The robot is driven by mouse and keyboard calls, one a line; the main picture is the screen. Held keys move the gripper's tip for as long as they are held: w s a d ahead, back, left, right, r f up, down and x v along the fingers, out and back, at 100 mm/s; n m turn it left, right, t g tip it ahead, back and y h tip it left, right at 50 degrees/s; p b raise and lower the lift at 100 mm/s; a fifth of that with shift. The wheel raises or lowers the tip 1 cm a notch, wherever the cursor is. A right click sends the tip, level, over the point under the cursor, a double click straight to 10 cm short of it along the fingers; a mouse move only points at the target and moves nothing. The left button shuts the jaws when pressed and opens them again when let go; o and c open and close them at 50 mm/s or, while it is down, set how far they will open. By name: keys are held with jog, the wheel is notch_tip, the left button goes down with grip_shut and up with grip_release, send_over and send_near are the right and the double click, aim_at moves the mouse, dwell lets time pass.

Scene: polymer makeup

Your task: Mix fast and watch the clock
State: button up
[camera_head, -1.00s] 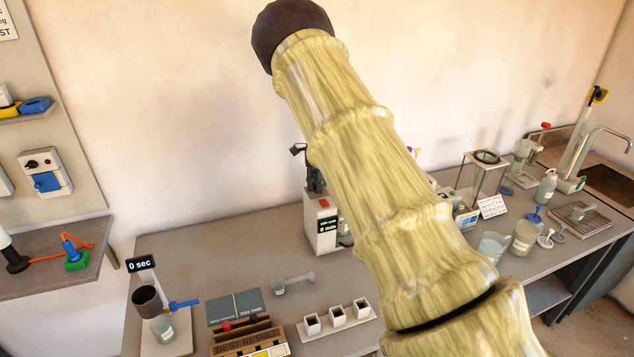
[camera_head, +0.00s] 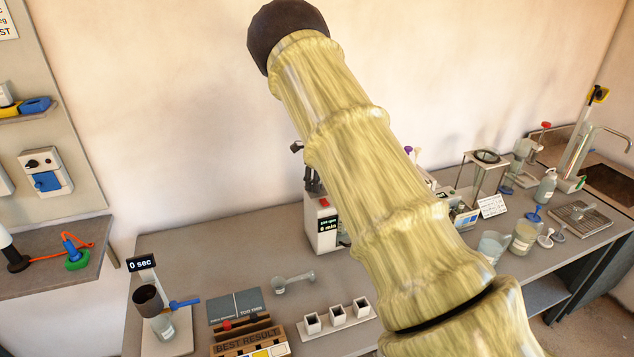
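The stirrer machine (camera_head: 322,228) stands at the back middle of the bench, partly hidden behind my arm. Its small display appears to read "0 min". The timer display (camera_head: 141,263) at the bench's left end reads "0 sec". Below it a dark cup (camera_head: 148,300) with a blue handle sits over a clear beaker (camera_head: 163,327). A clear measuring scoop or cup (camera_head: 293,282) lies on the bench. A small tray (camera_head: 340,327) holds three white square moulds. My arm crosses the middle of the view; my gripper cannot be seen.
A wooden "BEST RESULT" holder (camera_head: 247,338) and a dark booklet (camera_head: 237,306) lie at the front. Beakers (camera_head: 524,236), a soap bottle (camera_head: 545,187), a metal stand (camera_head: 487,170) and a sink (camera_head: 606,186) are at the right. Bench space behind the booklet is clear.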

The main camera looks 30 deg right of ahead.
dwell(0.3)
notch_tip(320, 180, up, 12)
dwell(0.6)
jog(key=shift+f, duration=0.2)
